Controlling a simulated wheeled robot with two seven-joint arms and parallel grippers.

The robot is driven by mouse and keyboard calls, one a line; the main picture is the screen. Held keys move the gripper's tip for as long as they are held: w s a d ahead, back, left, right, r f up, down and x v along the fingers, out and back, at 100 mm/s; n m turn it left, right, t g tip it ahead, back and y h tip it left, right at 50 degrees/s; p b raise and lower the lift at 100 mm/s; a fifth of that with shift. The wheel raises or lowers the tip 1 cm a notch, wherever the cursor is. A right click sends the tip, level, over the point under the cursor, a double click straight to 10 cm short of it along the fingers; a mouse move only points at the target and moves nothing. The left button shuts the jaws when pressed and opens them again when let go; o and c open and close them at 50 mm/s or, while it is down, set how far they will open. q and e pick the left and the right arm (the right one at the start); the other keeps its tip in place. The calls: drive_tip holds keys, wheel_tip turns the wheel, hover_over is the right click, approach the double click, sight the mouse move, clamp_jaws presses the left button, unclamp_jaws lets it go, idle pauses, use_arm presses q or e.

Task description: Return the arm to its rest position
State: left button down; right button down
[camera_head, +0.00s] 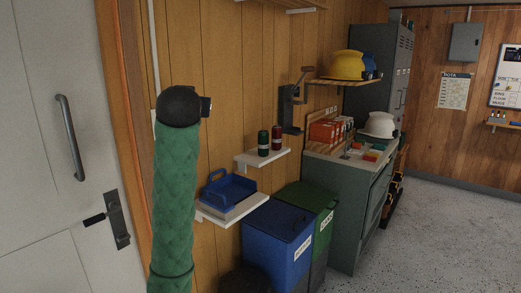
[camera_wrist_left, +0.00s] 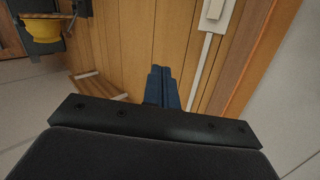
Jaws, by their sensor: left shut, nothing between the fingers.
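My left arm (camera_head: 174,190) stands upright in a green quilted sleeve with a black rounded joint at its top, in the left part of the head view. Its gripper does not show in that view. In the left wrist view my left gripper (camera_wrist_left: 162,88) shows as two dark blue fingers side by side, shut and empty, in front of the wood-panelled wall. My right gripper is in neither view.
A white door (camera_head: 45,150) is at left. A small shelf (camera_head: 232,212) holds a blue tray (camera_head: 228,190). Below stand a blue bin (camera_head: 270,240) and a green bin (camera_head: 308,200). A grey cabinet (camera_head: 340,210) is beyond. The speckled floor (camera_head: 440,240) at right is clear.

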use_arm(q)
drive_tip(key=s+d+f+m+g+h, duration=0.15)
drive_tip(key=s+f, duration=0.45)
drive_tip(key=f, duration=0.7)
drive_tip(key=s+d+f+m+g+h, duration=0.1)
drive_tip(key=s+d+f+g+h, duration=0.15)
drive_tip(key=s+f, duration=0.75)
drive_tip(key=s+d+f+m+g+h, duration=0.1)
drive_tip(key=s+f+g, duration=0.1)
drive_tip(key=f, duration=1.5)
drive_tip(key=s+a+f+g, duration=0.1)
drive_tip(key=s+f+g, duration=0.7)
drive_tip(key=s+f, duration=2.1)
drive_tip(key=s+n, duration=0.1)
drive_tip(key=s, duration=0.2)
drive_tip(key=shift+f+y, duration=0.25)
drive_tip(key=shift+y, duration=0.15)
drive_tip(key=shift+s, duration=0.1)
